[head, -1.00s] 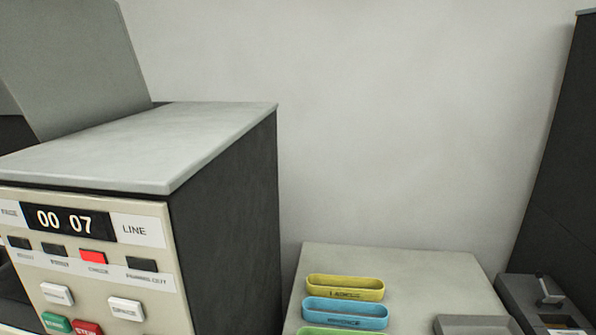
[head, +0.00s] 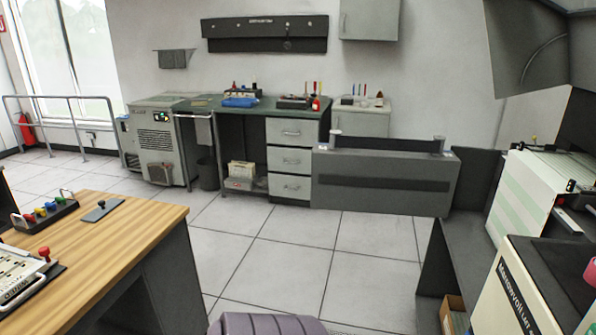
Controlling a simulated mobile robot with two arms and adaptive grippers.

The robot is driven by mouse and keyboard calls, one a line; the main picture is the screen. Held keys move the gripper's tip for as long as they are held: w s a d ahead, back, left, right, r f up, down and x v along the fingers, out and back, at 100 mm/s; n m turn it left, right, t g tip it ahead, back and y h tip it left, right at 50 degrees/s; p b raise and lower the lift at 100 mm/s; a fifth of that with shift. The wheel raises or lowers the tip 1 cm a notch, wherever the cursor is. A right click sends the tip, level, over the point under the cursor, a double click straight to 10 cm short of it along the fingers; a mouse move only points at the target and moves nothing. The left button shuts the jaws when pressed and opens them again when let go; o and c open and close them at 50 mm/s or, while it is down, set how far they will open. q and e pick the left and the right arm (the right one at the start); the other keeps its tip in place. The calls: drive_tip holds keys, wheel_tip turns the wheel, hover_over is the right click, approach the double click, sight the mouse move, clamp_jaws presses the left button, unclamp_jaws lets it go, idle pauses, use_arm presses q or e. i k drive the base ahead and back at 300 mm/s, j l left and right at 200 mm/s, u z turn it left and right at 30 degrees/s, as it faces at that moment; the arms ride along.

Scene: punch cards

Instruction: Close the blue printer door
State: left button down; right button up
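No blue printer door can be made out in the head view. At the right edge stands a cream and black machine (head: 508,285) with lettering on its front, cut off by the frame. Behind it is pale green striped paper (head: 528,193). A dark grey raised panel (head: 528,48) hangs at the top right; I cannot tell whether it belongs to a printer. Neither of my grippers is in view.
A wooden desk (head: 130,215) with small devices fills the lower left. The tiled floor (head: 285,258) in the middle is clear. A grey-purple rounded object (head: 268,325), maybe a chair back, is at the bottom. A workbench (head: 255,108) and a low grey cabinet (head: 385,182) stand behind.

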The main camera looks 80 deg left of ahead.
sight(404, 177)
drive_tip(key=j+u, duration=0.35)
drive_tip(key=i+j+u, duration=0.2)
drive_tip(key=j+u, duration=0.2)
drive_tip(key=j, duration=0.15)
drive_tip(key=i+j+u, duration=0.15)
drive_tip(key=j+u, duration=0.2)
drive_tip(key=i+j+u, duration=0.2)
drive_tip(key=j+u, duration=0.15)
drive_tip(key=i+j+u, duration=0.35)
drive_tip(key=i+u, duration=0.7)
drive_tip(key=i, duration=0.15)
drive_tip(key=i+j+z, duration=0.2)
drive_tip(key=i, duration=0.25)
drive_tip(key=i+j+z, duration=0.2)
drive_tip(key=i, duration=0.25)
drive_tip(key=i+j+z, duration=0.1)
drive_tip(key=z, duration=0.3)
drive_tip(key=i+j+z, duration=0.2)
drive_tip(key=z, duration=0.2)
drive_tip(key=i+j+z, duration=0.15)
drive_tip(key=z, duration=0.25)
drive_tip(key=j+z, duration=0.25)
drive_tip(key=z, duration=0.15)
drive_tip(key=i+j+z, duration=0.15)
drive_tip(key=j+z, duration=0.6)
drive_tip(key=z, duration=0.15)
drive_tip(key=j+z, duration=0.9)
drive_tip(key=k+j+z, duration=0.15)
drive_tip(key=k+j, duration=0.3)
